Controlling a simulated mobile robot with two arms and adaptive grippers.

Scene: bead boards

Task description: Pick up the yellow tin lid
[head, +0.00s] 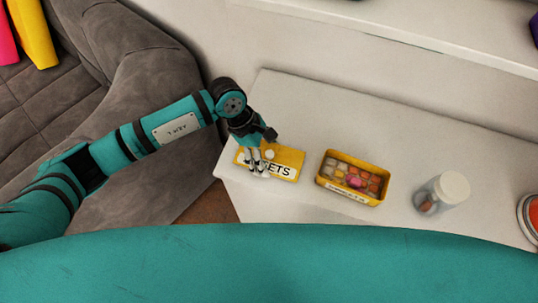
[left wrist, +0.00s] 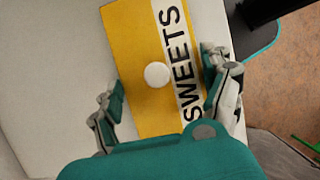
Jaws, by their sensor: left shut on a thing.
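The yellow tin lid (head: 291,160) lies near the left end of the white surface. It is a flat rectangle with a white round knob and a white strip lettered "SWEETS"; it also shows in the left wrist view (left wrist: 135,50). My left gripper (head: 257,168) is over the lid's left part and hides some of it. In the left wrist view, the fingers of my left gripper (left wrist: 161,82) stand on either side of the lid, shut on it across its width. I cannot tell whether the lid is lifted. My right gripper is not in view.
An open yellow tin (head: 323,182) with several coloured pieces stands right of the lid. A clear jar with a white lid (head: 454,187) is farther right, and a red round thing (head: 532,217) is at the right edge. A grey sofa (head: 150,60) is on the left.

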